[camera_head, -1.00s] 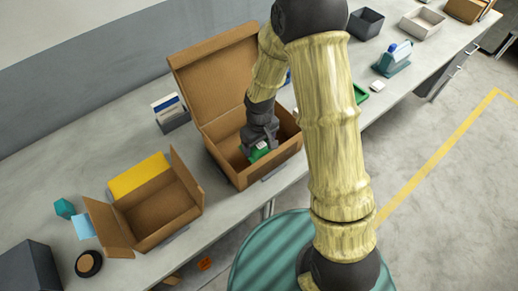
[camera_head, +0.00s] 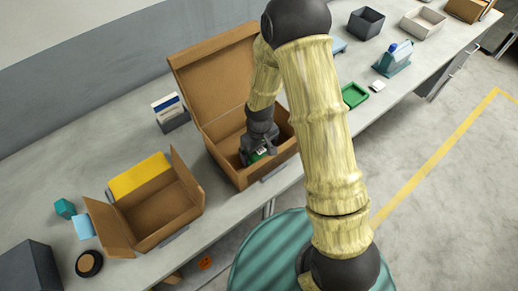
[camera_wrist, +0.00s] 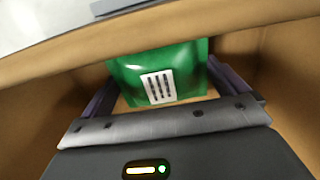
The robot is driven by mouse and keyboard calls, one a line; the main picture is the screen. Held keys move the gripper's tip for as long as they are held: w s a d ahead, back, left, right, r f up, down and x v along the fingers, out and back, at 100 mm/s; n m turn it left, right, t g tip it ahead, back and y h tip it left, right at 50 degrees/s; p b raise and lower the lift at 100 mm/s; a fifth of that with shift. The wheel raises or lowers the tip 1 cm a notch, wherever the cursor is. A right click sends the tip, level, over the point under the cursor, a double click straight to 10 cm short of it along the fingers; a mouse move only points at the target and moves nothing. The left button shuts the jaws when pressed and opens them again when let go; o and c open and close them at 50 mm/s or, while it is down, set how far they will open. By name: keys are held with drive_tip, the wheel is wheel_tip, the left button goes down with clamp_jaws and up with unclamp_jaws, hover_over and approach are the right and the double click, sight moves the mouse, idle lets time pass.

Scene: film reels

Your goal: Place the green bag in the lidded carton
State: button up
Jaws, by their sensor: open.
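The lidded carton (camera_head: 220,85) is a tall brown box on the bench, with its lid standing open at the back. The green bag (camera_wrist: 187,60) shows in the wrist view inside the carton, with a white barcode-like label on its front. In the head view only a small green part of it (camera_head: 255,157) shows below the gripper. My gripper (camera_head: 257,150) is down inside the carton with its jaws open. In the wrist view its fingers (camera_wrist: 172,95) stand on either side of the bag. Whether the bag touches the carton floor is hidden.
A smaller open carton (camera_head: 160,208) with spread flaps stands at left, beside a yellow block (camera_head: 138,175). A file holder (camera_head: 171,112) is behind. A green tray (camera_head: 354,95) lies right of my arm. The carton walls surround my gripper closely.

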sight(260, 150)
drive_tip(key=shift+r, duration=0.1)
wheel_tip(260, 150, up, 12)
drive_tip(key=b, duration=0.1)
idle(0.4)
idle(0.5)
drive_tip(key=s+d+r+m+t, duration=0.2)
drive_tip(key=s+d+r+m, duration=0.4)
drive_tip(key=s+d, duration=0.4)
drive_tip(key=shift+d+r+m+t, duration=0.3)
drive_tip(key=shift+d+r+m, duration=0.1)
drive_tip(key=shift+d, duration=0.5)
drive_tip(key=shift+s, duration=0.15)
